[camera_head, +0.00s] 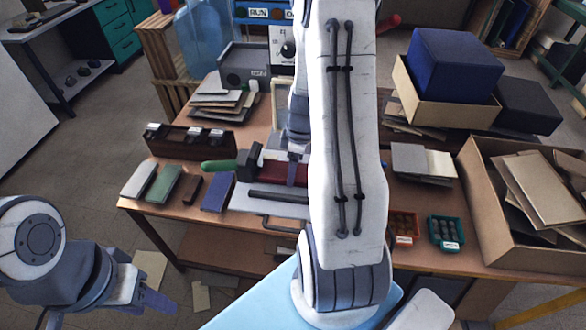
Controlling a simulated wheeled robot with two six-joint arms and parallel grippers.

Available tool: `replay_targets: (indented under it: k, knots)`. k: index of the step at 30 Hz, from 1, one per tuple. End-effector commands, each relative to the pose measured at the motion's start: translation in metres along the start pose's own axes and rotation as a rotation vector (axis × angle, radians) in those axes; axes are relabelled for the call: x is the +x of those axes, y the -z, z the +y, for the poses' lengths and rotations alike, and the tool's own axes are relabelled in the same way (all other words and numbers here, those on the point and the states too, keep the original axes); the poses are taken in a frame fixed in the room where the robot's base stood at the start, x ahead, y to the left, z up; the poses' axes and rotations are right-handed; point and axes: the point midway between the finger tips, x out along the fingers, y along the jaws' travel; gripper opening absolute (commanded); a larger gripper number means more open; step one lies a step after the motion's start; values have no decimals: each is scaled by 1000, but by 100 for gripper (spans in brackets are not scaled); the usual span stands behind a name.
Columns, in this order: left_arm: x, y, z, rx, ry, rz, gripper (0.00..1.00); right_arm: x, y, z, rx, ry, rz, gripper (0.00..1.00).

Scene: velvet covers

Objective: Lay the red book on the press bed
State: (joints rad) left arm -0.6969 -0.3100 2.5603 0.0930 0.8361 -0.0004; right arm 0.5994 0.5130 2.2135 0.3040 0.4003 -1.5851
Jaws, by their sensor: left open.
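A dark red book (271,169) shows at the middle of the workbench, partly hidden by my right arm. It is over or on the grey press bed (285,209), beside a black bar; I cannot tell whether it touches the bed. My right gripper (292,173) comes down from above with a finger against or in front of the red book; its other finger is hidden, so its grip is unclear. My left gripper (152,297) is low at the left, open and empty, off the bench's front left corner.
A green handle (218,166) juts left from the press. White, green, brown and blue books (217,193) lie in a row at the left. A dark wooden rack (188,143) stands behind them. Cardboard boxes (487,215) and a small green tray (446,233) are at the right.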

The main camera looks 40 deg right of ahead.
Motion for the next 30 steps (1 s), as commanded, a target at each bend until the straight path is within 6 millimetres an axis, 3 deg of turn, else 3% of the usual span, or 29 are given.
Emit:
replay_targets:
  k: [12,13,14,23,30]
  knots:
    - [4,0,0,0,0,0,50,3,0,1,0,-1,0,22]
    - [4,0,0,0,0,0,50,3,0,1,0,-1,0,94]
    - [4,0,0,0,0,0,50,3,0,1,0,-1,0,100]
    - [4,0,0,0,0,0,50,-1,0,1,0,-1,1,100]
    - [8,0,0,0,0,0,50,-38,0,2,-1,-6,2,100]
